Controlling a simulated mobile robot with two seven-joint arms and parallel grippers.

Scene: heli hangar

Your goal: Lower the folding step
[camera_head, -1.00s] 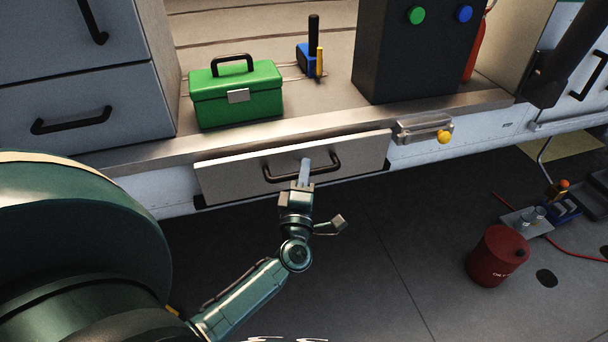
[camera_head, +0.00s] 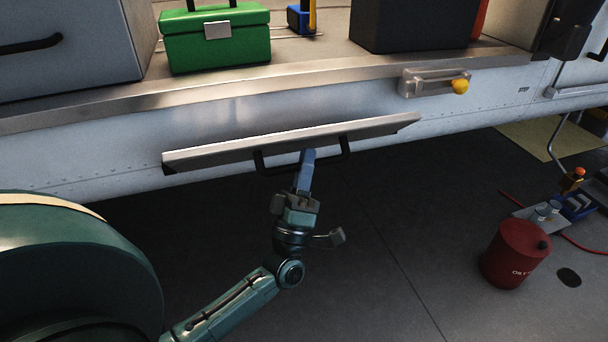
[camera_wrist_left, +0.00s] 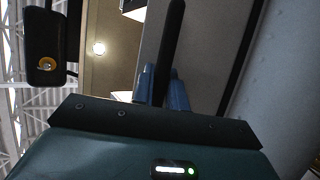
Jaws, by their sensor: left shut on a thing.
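The folding step (camera_head: 290,140) is a light grey panel below the metal sill, tilted out from the white hull and seen nearly edge-on. A black bar handle (camera_head: 345,150) is on its outer face. My left gripper (camera_head: 308,156) is shut on the handle near its middle, from below and in front. In the left wrist view the black handle (camera_wrist_left: 172,45) passes between the two blue fingers (camera_wrist_left: 161,88). A latch with a yellow knob (camera_head: 460,87) is on the hull to the upper right of the step. My right gripper is not in view.
A green toolbox (camera_head: 216,45) stands on the floor above the metal sill (camera_head: 330,75). A red oil drum (camera_head: 515,254) stands on the ground at the right, near a red hose (camera_head: 590,248). The dark ground below the step is clear.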

